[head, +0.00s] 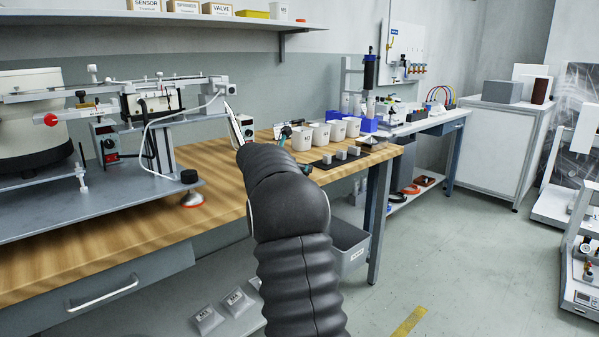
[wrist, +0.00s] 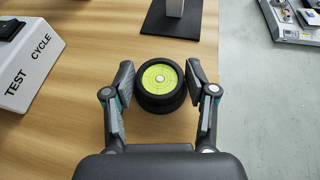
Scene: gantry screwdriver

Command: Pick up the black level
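The black level (wrist: 145,97) is a round black puck with a yellow-green bullseye face. It stands upright on the wooden bench top in the wrist view. My gripper (wrist: 159,72) has one finger on each side of it, with the level between the pads near the fingertips. The fingers are spread apart, with a narrow gap seeming to show beside the level; contact is hard to judge. In the head view my arm hides the level, and only small parts of my gripper show beyond the arm.
A white TEST CYCLE box (wrist: 32,62) stands to the left in the wrist view. A black mat (wrist: 170,27) with a metal block lies just beyond the level. White cups (head: 302,138) stand behind on the bench (head: 225,190). The bench edge is close on the right.

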